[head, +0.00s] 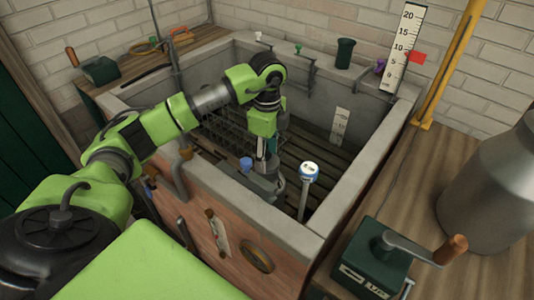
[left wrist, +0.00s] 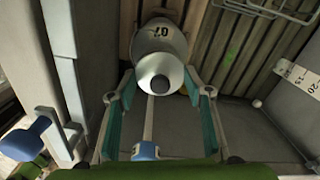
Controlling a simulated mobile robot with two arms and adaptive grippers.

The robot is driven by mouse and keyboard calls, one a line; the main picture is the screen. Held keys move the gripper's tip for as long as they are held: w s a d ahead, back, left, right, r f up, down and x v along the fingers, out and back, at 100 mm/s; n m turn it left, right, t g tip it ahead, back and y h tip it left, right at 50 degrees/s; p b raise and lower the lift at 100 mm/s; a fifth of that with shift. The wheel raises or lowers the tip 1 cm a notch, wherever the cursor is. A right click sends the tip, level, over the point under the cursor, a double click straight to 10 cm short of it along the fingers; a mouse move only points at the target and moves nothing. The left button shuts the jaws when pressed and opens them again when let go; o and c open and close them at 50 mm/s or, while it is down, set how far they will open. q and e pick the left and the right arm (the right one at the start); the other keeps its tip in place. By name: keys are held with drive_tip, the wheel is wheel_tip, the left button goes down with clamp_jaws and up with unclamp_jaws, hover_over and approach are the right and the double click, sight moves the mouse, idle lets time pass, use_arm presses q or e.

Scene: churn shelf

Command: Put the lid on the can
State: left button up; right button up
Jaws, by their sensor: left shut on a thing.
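My left gripper (head: 269,158) reaches down into the stone tub, its fingers pointing downward. In the left wrist view its teal-padded fingers stand either side of a pale grey domed piece with a dark round knob, which looks like the lid (left wrist: 165,65), and they are shut on it. Just beyond it, a grey can (left wrist: 158,38) marked 07 shows its rounded shoulder. The lid overlaps the can in this view, and I cannot tell whether they touch. In the head view the arm hides most of both. My right gripper is not in view.
The tub's rim (head: 366,160) surrounds the arm. A post with a round blue-and-white top (head: 309,172) stands close right of the gripper. A wire rack (head: 225,138) is to its left. A green crank box (head: 372,262) and a large metal vessel (head: 490,195) stand at right.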

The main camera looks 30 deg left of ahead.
use_arm(q)
drive_tip(key=shift+f, duration=0.45)
idle(0.5)
drive_tip(key=o, duration=1.2)
wheel_tip(320, 180, up, 12)
